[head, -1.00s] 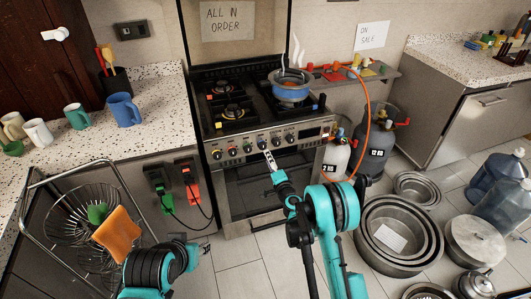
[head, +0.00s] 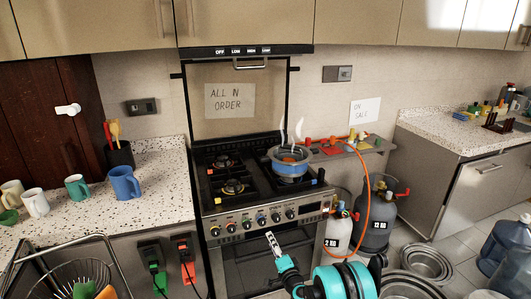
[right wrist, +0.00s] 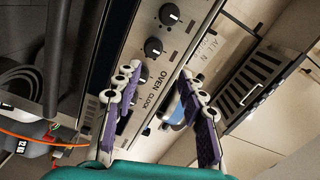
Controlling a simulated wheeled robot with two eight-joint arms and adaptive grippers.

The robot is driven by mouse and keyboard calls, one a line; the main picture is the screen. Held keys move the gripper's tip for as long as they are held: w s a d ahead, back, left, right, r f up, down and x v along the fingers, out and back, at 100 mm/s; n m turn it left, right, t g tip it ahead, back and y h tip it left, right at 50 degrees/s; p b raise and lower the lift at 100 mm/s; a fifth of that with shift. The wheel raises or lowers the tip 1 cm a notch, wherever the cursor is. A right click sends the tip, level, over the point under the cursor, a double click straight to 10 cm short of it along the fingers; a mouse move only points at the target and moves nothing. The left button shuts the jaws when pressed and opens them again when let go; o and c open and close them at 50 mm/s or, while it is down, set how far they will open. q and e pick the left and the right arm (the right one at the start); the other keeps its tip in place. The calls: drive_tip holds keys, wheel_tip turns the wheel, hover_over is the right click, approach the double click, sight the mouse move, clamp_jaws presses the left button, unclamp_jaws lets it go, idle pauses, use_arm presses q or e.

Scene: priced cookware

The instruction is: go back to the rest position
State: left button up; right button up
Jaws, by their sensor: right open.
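My right gripper (head: 272,243) is open and empty in front of the stove's control panel (head: 262,218). Its two purple-lined fingers stand apart in the right wrist view (right wrist: 158,78), with oven knobs and the words "OVEN CLOCK" behind them. My turquoise right arm comes up from the bottom edge of the head view. My left gripper is not in the head view.
A steaming blue pot (head: 291,169) stands on the stove's right side. Gas cylinders (head: 377,222) and an orange hose (head: 365,215) are to the right. Mugs (head: 125,182) stand on the left counter, above a wire basket (head: 60,287). Large pans (head: 408,284) lie lower right.

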drive_tip(key=s+d+r+n+g, duration=0.1)
drive_tip(key=s+r+n+g, duration=0.55)
drive_tip(key=s+r, duration=0.8)
drive_tip(key=s+d+f+n+g+h, duration=0.1)
drive_tip(key=s+d, duration=0.3)
drive_tip(key=s, duration=0.4)
drive_tip(key=s+d+f+n+g+h, duration=0.1)
drive_tip(key=s+d+n+h, duration=0.1)
drive_tip(key=s+d, duration=0.3)
drive_tip(key=s+d+f+n+g+h, duration=0.1)
drive_tip(key=s+d, duration=0.3)
drive_tip(key=s, duration=0.8)
drive_tip(key=shift+s+d+f+n+h, duration=0.2)
drive_tip(key=shift+n+h, duration=0.15)
drive_tip(key=shift+h, duration=0.55)
drive_tip(key=shift+a, duration=0.1)
